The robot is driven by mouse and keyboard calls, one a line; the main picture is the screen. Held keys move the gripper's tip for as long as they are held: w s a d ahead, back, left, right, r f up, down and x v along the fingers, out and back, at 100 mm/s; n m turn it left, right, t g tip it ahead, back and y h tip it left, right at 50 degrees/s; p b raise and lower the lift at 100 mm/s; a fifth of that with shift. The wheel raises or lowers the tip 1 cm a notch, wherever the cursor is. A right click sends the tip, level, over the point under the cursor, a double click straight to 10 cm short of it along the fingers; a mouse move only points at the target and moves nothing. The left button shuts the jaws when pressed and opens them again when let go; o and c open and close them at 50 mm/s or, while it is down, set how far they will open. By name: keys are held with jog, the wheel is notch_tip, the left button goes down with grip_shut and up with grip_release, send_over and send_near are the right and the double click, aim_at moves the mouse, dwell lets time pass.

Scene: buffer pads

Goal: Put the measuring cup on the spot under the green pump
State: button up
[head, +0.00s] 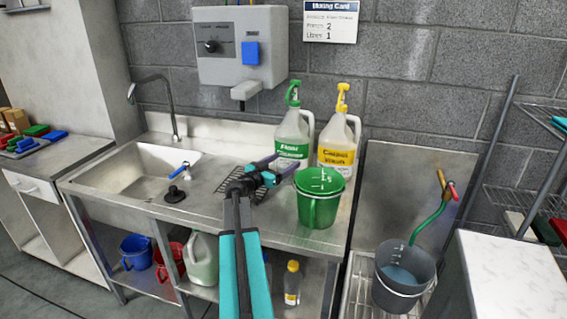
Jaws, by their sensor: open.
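A green vessel (321,209) with white marks and a handle stands upright on the steel counter at the right; it looks like the measuring cup. The green pump (293,93) tops a jug of floor cleaner (294,134) behind it, against the wall. My gripper (279,167) is open and empty, left of the green vessel and in front of that jug, with its fingers toward them. The fingers and the vessel hide part of the counter below the green pump, and I cannot make out a marked spot there.
A jug with a yellow pump (340,137) stands right of the green-pump jug, close behind the vessel. A sink (125,177) is at the left, a black grate (231,183) under my gripper. A grey bucket (403,277) stands at the right.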

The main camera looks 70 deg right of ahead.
jog(key=p, duration=0.2)
jog(key=shift+s+f+p, duration=0.1)
jog(key=shift+f+p, duration=0.1)
jog(key=shift+p, duration=0.15)
jog(key=shift+r, duration=0.15)
jog(key=b+v, duration=0.2)
jog(key=v, duration=1)
jog(key=shift+b, duration=0.4)
jog(key=shift+d+r, duration=0.1)
jog(key=shift+r, duration=0.2)
